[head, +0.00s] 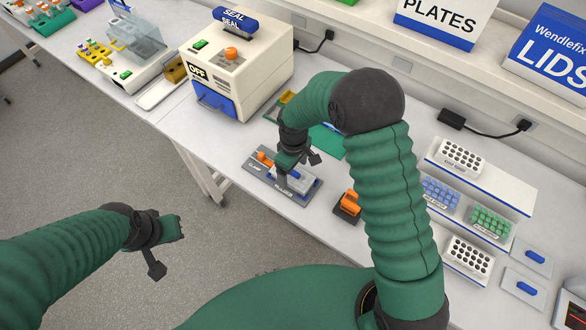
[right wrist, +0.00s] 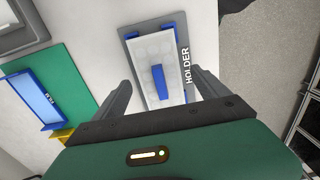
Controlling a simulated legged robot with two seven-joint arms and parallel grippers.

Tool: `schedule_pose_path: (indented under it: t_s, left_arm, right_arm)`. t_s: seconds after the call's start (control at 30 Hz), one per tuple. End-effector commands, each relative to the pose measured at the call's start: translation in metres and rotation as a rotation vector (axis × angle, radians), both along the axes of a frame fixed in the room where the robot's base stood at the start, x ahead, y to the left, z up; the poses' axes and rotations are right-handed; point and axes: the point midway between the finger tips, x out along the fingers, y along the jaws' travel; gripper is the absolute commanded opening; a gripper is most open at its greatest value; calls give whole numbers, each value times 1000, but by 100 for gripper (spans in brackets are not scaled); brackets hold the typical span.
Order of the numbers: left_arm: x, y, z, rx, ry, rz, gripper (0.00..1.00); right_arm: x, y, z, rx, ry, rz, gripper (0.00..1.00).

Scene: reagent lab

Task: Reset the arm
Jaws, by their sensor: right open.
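My right arm (head: 390,200) arches over the bench. My right gripper (head: 290,172) points down over a grey holder (head: 313,191) near the bench's front edge. In the right wrist view the right gripper (right wrist: 163,98) is open, with its two fingers apart on either side of a pale plate (right wrist: 148,55) with a blue bar handle. The plate sits in the holder (right wrist: 130,38) labelled HOLDER. I cannot tell whether the fingers touch it. My left gripper (head: 165,250) hangs over the floor, off the bench; its jaw state is unclear.
A white sealer machine (head: 240,75) stands left of the holder. A green mat (head: 328,142) lies behind it. An orange-and-black item (head: 348,206) stands to its right. Racks of tubes (head: 440,194) and blue-handled lids (head: 527,288) fill the right side. A shelf with boxes (head: 440,20) runs behind.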

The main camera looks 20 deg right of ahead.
Motion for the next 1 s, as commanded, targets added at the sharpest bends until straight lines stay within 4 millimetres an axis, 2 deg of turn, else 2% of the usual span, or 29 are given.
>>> schedule_pose_path:
  t_s: [0.17,1.0]
  left_arm:
    - [0,0,3,0,0,0,0]
    - [0,0,46,0,0,0,0]
  right_arm:
    - [0,0,4,0,0,0,85]
    - [0,0,55,0,0,0,85]
